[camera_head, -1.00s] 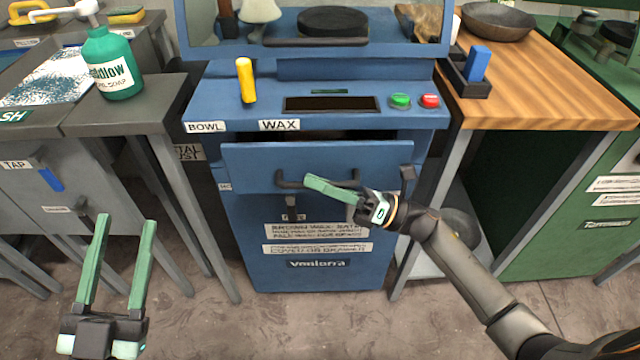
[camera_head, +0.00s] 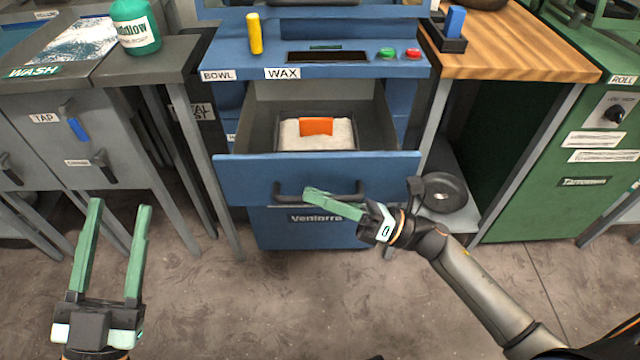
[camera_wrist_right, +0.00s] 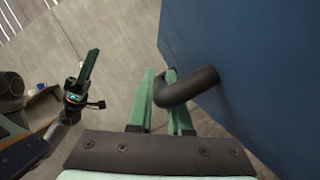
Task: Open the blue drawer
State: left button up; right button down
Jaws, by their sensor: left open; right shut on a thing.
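The blue drawer (camera_head: 235,180) of the blue cabinet is pulled well out in the head view. Inside it lies a grey tray holding a white block with an orange piece (camera_head: 316,126) on top. My right gripper (camera_head: 335,203) is at the drawer's dark bar handle (camera_head: 290,192), its fingers closed around the handle. The right wrist view shows the handle (camera_wrist_right: 190,88) between the green fingers, beside the blue drawer front (camera_wrist_right: 250,70). My left gripper (camera_head: 115,220) is open and empty, over the floor at the lower left, apart from the cabinet.
A grey counter (camera_head: 150,62) with a green bottle (camera_head: 136,28) stands left. A wood-topped table (camera_head: 520,52) and a green cabinet (camera_head: 560,190) stand right. A dark round pan (camera_head: 442,192) sits on a low shelf. The floor in front is clear.

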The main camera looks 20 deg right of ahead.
pick_arm(q)
jog(key=shift+s+a+f+n+y, duration=0.15)
jog(key=shift+f+n+y, duration=0.15)
jog(key=shift+f, duration=0.4)
pick_arm(e)
jog(key=shift+s+a, duration=0.15)
jog(key=shift+s, duration=0.55)
jog(key=c, duration=1.1)
grip_release()
pick_arm(q)
jog(key=shift+r, duration=0.15)
jog(key=shift+s+r+m+h, duration=0.35)
jog(key=shift+r+m+h, duration=0.1)
jog(key=shift+r, duration=0.2)
jog(key=shift+s+r+m+h, duration=0.35)
jog(key=shift+r+h, duration=0.1)
jog(key=shift+r, duration=0.15)
pick_arm(e)
jog(key=v, duration=1.2)
jog(key=shift+d+f, duration=0.1)
jog(key=shift+d, duration=0.15)
pick_arm(q)
jog(key=shift+f, duration=0.1)
